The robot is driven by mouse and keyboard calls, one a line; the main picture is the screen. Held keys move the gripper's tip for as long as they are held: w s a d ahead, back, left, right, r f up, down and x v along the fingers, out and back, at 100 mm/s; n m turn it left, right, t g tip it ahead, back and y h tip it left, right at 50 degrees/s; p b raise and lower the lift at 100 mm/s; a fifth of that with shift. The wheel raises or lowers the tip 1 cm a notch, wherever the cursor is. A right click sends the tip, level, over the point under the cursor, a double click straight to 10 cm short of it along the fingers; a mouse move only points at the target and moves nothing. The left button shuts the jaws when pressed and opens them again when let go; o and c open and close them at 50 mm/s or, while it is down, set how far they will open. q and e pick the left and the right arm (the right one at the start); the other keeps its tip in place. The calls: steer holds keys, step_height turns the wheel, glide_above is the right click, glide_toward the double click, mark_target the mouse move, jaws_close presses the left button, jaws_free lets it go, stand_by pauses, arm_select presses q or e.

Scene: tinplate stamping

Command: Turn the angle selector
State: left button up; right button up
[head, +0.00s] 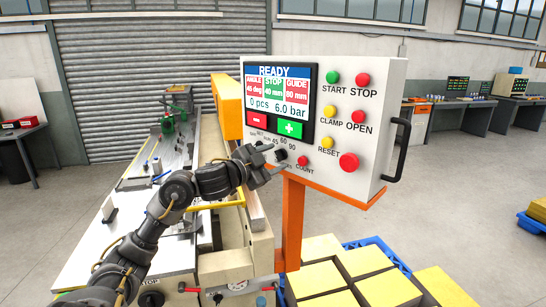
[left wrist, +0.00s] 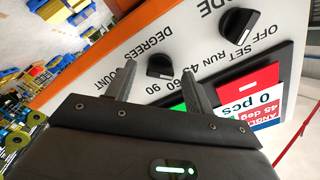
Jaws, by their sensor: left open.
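The angle selector is a black knob (left wrist: 160,66) marked 45, 60, 90 and DEGREES on the white panel face. It also shows in the head view (head: 281,155), partly covered by my gripper. The screen (head: 280,98) reads READY and an angle of 45 deg. My left gripper (left wrist: 157,76) is open, its two fingers on either side of the knob in the left wrist view. I cannot tell whether they touch it. In the head view the left gripper (head: 265,168) is at the panel's lower left. My right gripper is not in view.
A second black knob (left wrist: 238,24), marked OFF, SET and RUN, sits close by. The red COUNT button (head: 302,161) is just right of the selector. START (head: 333,78), STOP and other buttons are on the panel's right. Yellow-topped boxes (head: 318,278) stand below.

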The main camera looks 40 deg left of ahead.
arm_select(q)
steer(key=c, duration=0.9)
steer(key=shift+d, duration=0.1)
steer(key=shift+c, duration=0.4)
steer(key=shift+f+m+b, duration=0.15)
steer(key=shift+m+b, duration=0.6)
steer(key=shift+m, duration=0.35)
steer(key=m+b, duration=0.2)
steer(key=m, duration=0.1)
steer(key=shift+m+b, duration=0.7)
steer(key=shift+m, duration=1)
